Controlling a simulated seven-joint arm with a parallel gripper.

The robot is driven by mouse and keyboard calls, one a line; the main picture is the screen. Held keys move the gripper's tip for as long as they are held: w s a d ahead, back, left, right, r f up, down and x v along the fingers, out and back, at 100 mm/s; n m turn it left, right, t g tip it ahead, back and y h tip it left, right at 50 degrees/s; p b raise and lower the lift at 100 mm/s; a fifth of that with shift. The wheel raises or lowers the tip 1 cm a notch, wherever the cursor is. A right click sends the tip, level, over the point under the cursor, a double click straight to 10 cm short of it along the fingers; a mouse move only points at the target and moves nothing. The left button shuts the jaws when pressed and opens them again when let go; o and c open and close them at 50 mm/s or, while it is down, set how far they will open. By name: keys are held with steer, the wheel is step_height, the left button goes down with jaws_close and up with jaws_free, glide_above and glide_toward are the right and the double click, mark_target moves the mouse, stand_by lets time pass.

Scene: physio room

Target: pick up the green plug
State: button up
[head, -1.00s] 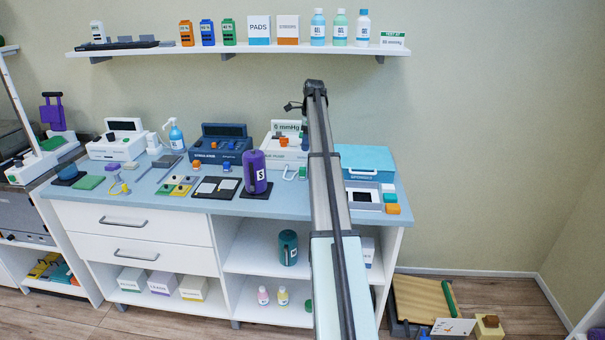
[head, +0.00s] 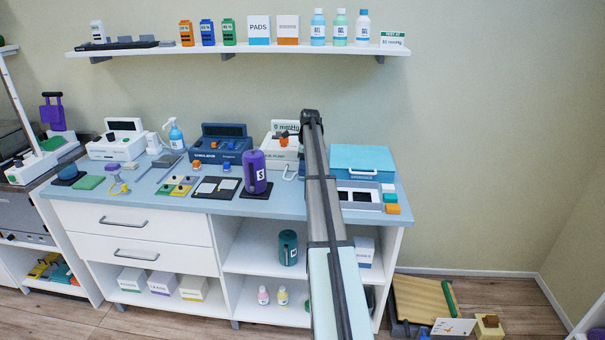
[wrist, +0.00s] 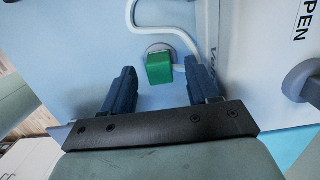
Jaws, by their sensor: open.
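The green plug (wrist: 159,68) shows in the wrist view as a small green block at a pale grey round piece, with a white tube curving around close by. My gripper (wrist: 162,72) is open, with one dark blue finger on each side of the plug. The plug lies between the fingertips, with a gap on both sides. How far it is below the fingers I cannot tell.
A white pump unit (head: 279,154) stands at the back, beside my arm. A purple bottle (head: 254,172) stands to the left on the blue worktop (head: 225,207). A shelf (head: 235,52) hangs above.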

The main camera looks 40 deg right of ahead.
step_height(320, 180, down, 2)
steer(key=shift+w+a+f, duration=0.1)
steer(key=c, duration=0.8)
